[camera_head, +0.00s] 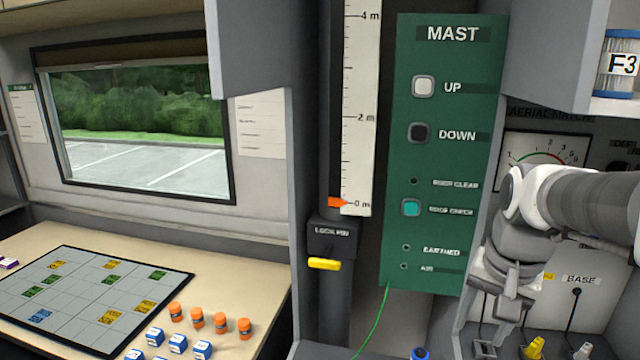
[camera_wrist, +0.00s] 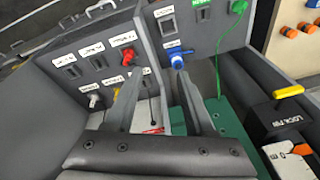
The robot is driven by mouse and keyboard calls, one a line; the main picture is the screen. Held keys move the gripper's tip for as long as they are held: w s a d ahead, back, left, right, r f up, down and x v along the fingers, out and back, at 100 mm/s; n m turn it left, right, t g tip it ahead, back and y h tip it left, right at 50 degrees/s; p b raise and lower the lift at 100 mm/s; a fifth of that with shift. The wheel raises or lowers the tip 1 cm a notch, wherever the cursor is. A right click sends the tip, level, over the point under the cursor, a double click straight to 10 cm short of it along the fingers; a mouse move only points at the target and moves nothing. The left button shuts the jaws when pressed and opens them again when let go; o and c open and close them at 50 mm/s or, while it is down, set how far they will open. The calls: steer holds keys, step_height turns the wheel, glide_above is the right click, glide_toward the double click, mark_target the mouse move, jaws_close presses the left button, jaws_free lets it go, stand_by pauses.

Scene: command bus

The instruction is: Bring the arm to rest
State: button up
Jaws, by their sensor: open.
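My arm comes in from the right edge in the head view and bends down in front of the grey panel with the BASE label (camera_head: 581,280). My gripper (camera_head: 485,325) hangs low there, beside the green MAST board (camera_head: 440,150). In the wrist view my gripper (camera_wrist: 158,75) is open, its two fingers apart with nothing held between them. Beyond the fingers are a red plug (camera_wrist: 129,57), a blue plug (camera_wrist: 177,61), a yellow plug (camera_wrist: 116,93) and a white plug (camera_wrist: 95,101) on labelled grey panels.
The yellow lock-pin handle (camera_head: 324,264) sits below the mast scale (camera_head: 358,110), whose orange pointer is at 0 m. A green cable (camera_head: 373,325) runs below the board. A shelf overhangs upper right.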

steer(key=s+a+n+t, duration=0.3)
steer(key=s+a+n, duration=0.4)
steer(key=s+a, duration=0.2)
steer(key=shift+s+a, duration=0.4)
steer(key=shift+a, duration=0.1)
steer(key=shift+d+r, duration=0.1)
stand_by(0.4)
